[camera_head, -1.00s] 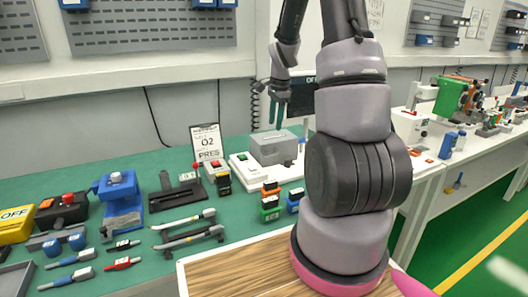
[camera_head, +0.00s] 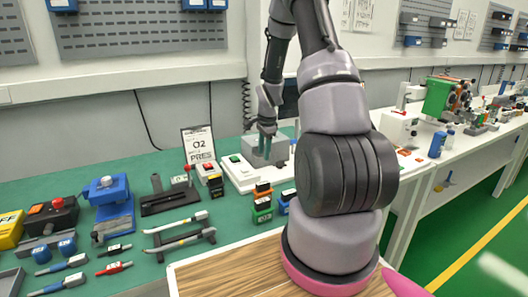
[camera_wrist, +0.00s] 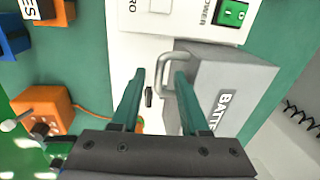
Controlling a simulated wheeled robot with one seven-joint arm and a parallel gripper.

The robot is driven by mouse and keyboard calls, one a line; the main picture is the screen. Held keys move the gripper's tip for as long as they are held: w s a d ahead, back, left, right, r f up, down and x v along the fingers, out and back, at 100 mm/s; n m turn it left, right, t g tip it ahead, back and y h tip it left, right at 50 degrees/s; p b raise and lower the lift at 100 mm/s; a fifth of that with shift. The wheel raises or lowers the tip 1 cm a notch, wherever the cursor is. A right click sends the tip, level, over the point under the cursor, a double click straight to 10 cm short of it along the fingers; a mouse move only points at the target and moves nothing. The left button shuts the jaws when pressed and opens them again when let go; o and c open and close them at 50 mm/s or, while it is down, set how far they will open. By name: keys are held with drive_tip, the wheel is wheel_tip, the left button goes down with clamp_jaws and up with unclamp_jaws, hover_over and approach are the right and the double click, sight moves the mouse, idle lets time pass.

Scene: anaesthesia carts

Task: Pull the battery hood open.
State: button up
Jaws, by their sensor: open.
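The battery hood (camera_wrist: 235,88) is a grey box with "BATT" lettering and a bar handle (camera_wrist: 172,62) on its side, seen in the wrist view. In the head view the hood (camera_head: 278,150) sits on a white base on the green bench. My gripper (camera_head: 266,142) is over the hood's left part, pointing down. In the wrist view my gripper (camera_wrist: 157,85) has its two green fingers apart, one on each side of the handle in the picture. I cannot tell whether a finger touches it. The handle's lower end is partly hidden by the right finger.
A white panel with a green switch (camera_wrist: 232,13) lies beside the hood. An orange box (camera_wrist: 42,105) with a cable is at the left of the wrist view. Coloured blocks (camera_head: 262,203) stand in front of the hood. A sign (camera_head: 199,145) stands to its left.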

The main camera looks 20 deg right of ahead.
clamp_jaws()
idle(1.4)
